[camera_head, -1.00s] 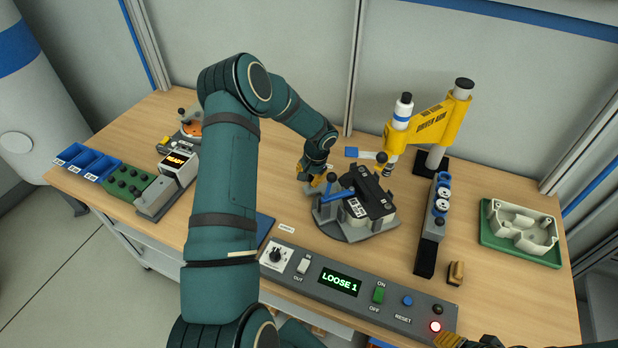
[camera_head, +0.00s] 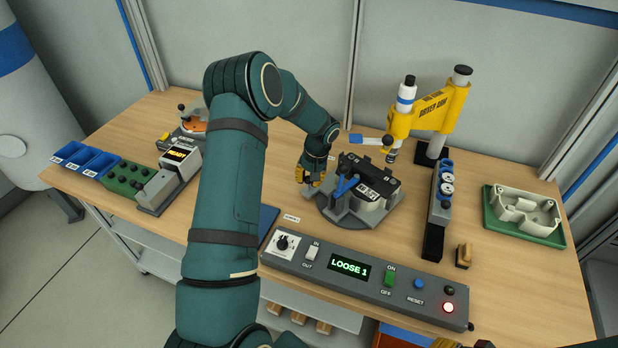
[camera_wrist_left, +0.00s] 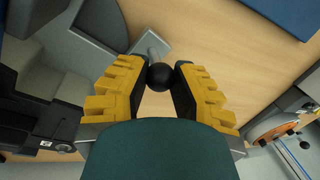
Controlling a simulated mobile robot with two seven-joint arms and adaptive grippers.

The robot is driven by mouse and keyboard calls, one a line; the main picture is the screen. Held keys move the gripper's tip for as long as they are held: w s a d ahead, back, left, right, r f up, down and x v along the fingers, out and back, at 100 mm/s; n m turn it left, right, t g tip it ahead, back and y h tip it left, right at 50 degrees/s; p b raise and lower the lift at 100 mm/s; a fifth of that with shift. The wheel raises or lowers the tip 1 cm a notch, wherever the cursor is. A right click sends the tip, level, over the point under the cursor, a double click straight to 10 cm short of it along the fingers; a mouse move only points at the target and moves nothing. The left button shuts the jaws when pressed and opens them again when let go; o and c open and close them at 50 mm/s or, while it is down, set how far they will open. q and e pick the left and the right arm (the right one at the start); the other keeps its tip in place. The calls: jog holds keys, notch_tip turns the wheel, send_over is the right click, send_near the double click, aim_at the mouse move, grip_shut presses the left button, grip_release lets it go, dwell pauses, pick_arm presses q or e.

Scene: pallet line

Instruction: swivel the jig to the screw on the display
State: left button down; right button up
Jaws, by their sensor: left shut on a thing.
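The jig is a grey round swivel base (camera_head: 333,210) with a black block (camera_head: 370,180) and blue clamp levers (camera_head: 345,187) on top. My left gripper (camera_head: 310,177) is at the jig's left edge. In the left wrist view its yellow fingers (camera_wrist_left: 160,78) are shut on a black ball knob (camera_wrist_left: 161,77) at the end of a grey rod. The display (camera_head: 349,266) on the front console reads "LOOSE 1" in green. A yellow driver arm (camera_head: 430,108) stands behind the jig. Of my right gripper only a yellow bit shows at the bottom edge.
The console (camera_head: 400,298) runs along the front edge with a knob, switches and a lit red lamp (camera_head: 448,307). A grey rack (camera_head: 437,215) with blue and white pieces stands right of the jig. A green tray (camera_head: 548,238) with a pale casting lies further right.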

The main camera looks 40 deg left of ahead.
pick_arm(q)
jog(key=shift+s+d+f+n+g+b, duration=0.1)
jog(key=shift+s+d+n+g+b, duration=0.2)
jog(key=shift+s+d+n+b, duration=1)
jog(key=shift+s+d+n+h, duration=0.3)
jog(key=shift+s+d+n, duration=0.35)
jog(key=shift+n, duration=0.25)
jog(key=shift+s+d, duration=0.15)
jog(key=c, duration=0.7)
grip_release()
jog(key=shift+c, duration=0.2)
